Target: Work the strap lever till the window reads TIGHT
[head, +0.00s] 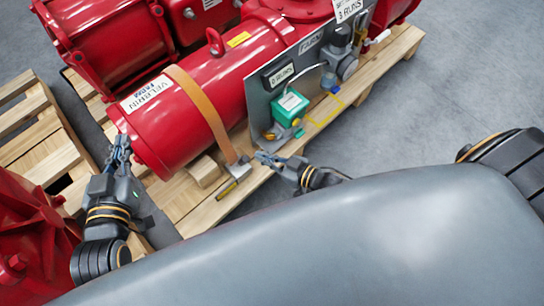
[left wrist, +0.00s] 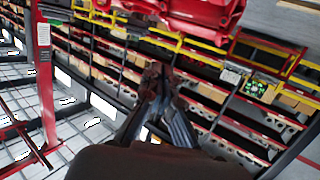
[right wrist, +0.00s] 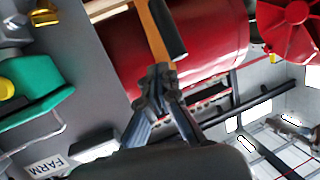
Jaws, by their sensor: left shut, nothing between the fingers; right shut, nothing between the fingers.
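The orange strap (head: 203,108) runs over the red actuator cylinder (head: 170,125) down to a small grey strap fitting (head: 238,170) at the pallet's near edge. A short yellow bar (head: 228,189) lies just below this fitting. I cannot make out a window or its reading. My right gripper (head: 262,158) is shut and empty, just right of the fitting. In the right wrist view its fingertips (right wrist: 158,72) overlap the strap (right wrist: 155,35), beside a dark bar (right wrist: 168,28); contact cannot be told. My left gripper (head: 121,143) is shut and empty near the cylinder's left end.
A green box (head: 290,106) and a grey panel (head: 262,88) stand right of the strap. The wooden pallet (head: 208,212) carries the cylinder. Another red actuator (head: 100,45) is behind, and red machinery (head: 35,240) is at lower left. The floor to the right (head: 430,100) is clear.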

